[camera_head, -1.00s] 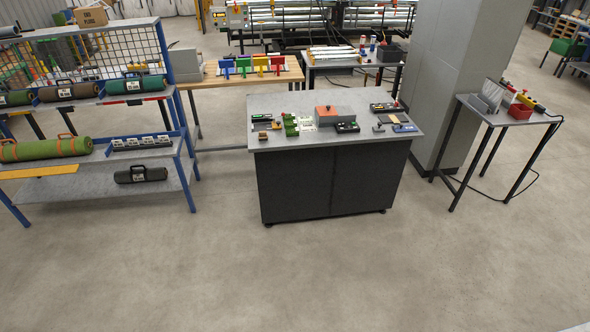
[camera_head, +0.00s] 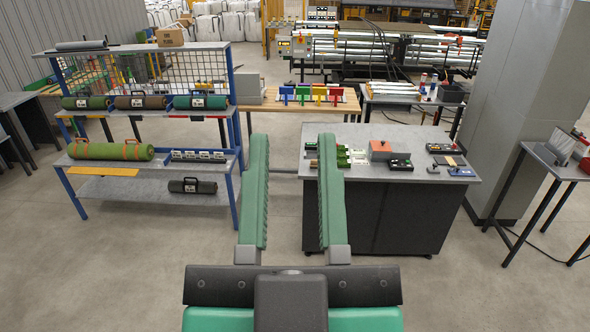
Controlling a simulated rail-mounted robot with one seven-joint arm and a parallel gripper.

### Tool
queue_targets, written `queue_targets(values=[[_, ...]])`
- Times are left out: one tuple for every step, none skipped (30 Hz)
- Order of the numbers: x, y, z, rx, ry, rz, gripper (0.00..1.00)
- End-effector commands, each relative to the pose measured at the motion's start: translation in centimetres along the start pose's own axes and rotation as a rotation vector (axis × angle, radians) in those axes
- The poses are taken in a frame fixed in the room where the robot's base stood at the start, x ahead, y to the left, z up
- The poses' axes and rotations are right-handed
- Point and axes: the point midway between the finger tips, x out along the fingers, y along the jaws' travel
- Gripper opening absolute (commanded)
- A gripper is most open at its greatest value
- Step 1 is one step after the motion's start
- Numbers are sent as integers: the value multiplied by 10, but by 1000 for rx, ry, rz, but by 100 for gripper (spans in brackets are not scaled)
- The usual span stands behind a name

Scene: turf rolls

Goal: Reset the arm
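My gripper (camera_head: 291,145) is in the lower middle of the head view, pointing away from me. Its two long green ribbed fingers stand well apart with nothing between them. They cover part of the floor and the left edge of the grey-topped workbench (camera_head: 340,215). The fingers appear in front of the bench; I cannot tell the exact distance to it. The turf rolls lie on the blue rack at the left: a bright green roll (camera_head: 111,151) with orange straps on the lower shelf, several darker rolls above, and a black roll (camera_head: 192,186) at the bottom.
The blue-framed rack (camera_head: 233,150) stands left of my gripper. A grey column (camera_head: 525,110) and a small side table (camera_head: 560,163) are at the right. A wooden table (camera_head: 270,106) stands behind. The floor (camera_head: 130,270) in front is open.

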Motion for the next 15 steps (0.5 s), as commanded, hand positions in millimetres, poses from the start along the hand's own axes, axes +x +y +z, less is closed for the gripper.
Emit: queue_targets(values=[[0,0,1,0,-2,0,30],[0,0,1,1,-2,0,30],[0,0,1,1,-3,0,30],[1,0,0,1,-3,0,30],[3,0,-3,2,-3,0,30],[8,0,-9,4,-4,0,30],[12,0,-15,7,-4,-1,30],[17,0,-23,10,-4,-1,30],[25,0,-33,15,-5,-2,30],[30,0,-41,20,-5,-3,30],[35,0,-48,24,-5,-4,30],[40,-1,-54,29,-5,-5,30],[41,-1,-56,31,-5,-5,30],[40,-1,-55,33,-5,-6,30],[38,-1,-52,34,-6,-6,30]])
